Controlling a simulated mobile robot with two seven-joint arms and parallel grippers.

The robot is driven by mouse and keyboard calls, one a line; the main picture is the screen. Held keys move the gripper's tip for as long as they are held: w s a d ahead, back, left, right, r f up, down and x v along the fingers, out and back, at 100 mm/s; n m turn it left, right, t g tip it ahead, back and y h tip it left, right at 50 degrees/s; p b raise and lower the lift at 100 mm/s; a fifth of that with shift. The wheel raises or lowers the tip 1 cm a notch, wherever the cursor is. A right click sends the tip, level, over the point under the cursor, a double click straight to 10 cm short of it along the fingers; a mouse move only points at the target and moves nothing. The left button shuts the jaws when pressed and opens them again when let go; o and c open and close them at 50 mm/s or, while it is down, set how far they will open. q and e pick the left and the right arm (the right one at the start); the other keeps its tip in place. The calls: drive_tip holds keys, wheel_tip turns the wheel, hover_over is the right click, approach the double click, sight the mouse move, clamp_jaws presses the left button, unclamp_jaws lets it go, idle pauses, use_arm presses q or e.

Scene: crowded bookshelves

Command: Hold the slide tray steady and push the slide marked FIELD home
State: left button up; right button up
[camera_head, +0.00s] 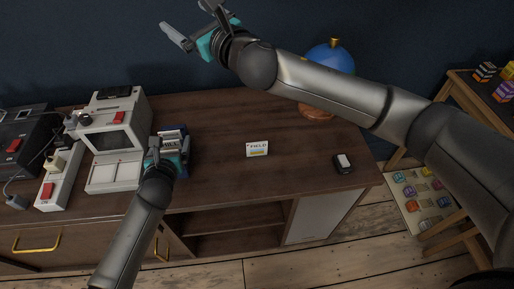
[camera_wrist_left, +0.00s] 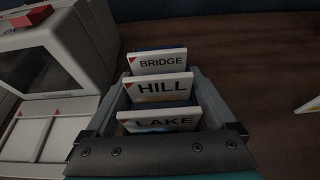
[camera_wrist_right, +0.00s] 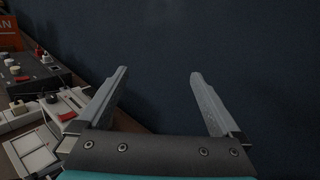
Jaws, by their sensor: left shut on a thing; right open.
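The slide marked FIELD (camera_head: 257,149), a small white card with a greenish strip, is on the desk top, apart from and to the right of the slide tray (camera_head: 172,128). In the left wrist view the tray holds slides marked BRIDGE (camera_wrist_left: 158,62), HILL (camera_wrist_left: 162,88) and LAKE (camera_wrist_left: 160,121). My left gripper (camera_head: 168,146) is shut on the tray, a finger along each side, and hides much of it. A white edge at the right of that view (camera_wrist_left: 308,106) looks like the FIELD slide. My right gripper (camera_head: 182,14) is open and empty, high before the dark wall.
A beige viewer (camera_head: 115,140) with a screen stands just left of the tray. A switch box (camera_head: 58,178) and a black device (camera_head: 22,138) are farther left. A blue globe-like object (camera_head: 330,58) stands at the back; a small dark-and-white block (camera_head: 343,162) lies right. Desk around the FIELD slide is clear.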

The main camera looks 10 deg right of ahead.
drive_tip(key=d+f+m+g+h, duration=0.1)
drive_tip(key=d+f+m+h, duration=0.2)
drive_tip(key=f+m, duration=0.15)
drive_tip(key=m+g+h, duration=0.4)
drive_tip(key=g+h, duration=0.2)
drive_tip(key=g, duration=0.4)
approach(257, 143)
drive_tip(key=shift+x, duration=4.6)
drive_tip(key=shift+s, duration=0.1)
drive_tip(key=shift+c, duration=0.4)
drive_tip(key=c, duration=1.3)
wheel_tip(257, 143, up, 10)
